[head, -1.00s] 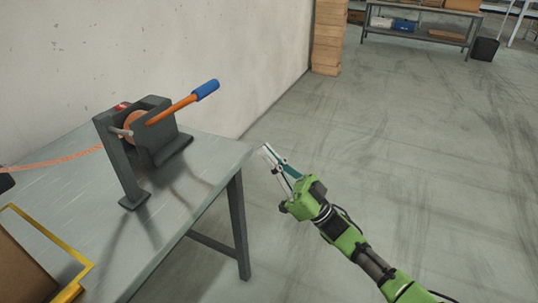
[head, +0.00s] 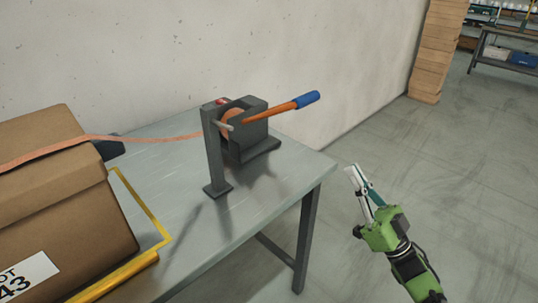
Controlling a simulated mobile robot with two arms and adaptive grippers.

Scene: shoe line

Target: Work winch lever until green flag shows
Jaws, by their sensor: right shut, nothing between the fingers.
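The winch (head: 248,146) stands on the grey metal table (head: 260,205), near its back edge. Its lever (head: 270,111) is an orange bar with a blue grip (head: 306,99), tilted up to the right. An orange strap (head: 50,149) runs from the winch leftward over a cardboard box. A small red part (head: 222,101) shows at the top of the winch; I see no green flag. My right gripper (head: 352,171) is shut and empty, beyond the table's right end, below and right of the blue grip and apart from it. My left gripper is out of view.
The large cardboard box (head: 75,215) fills the table's left side, beside a yellow frame edge (head: 145,215). A pale wall (head: 240,45) stands close behind the table. Stacked boxes (head: 437,50) and a shelf stand farther back. The floor to the right is clear.

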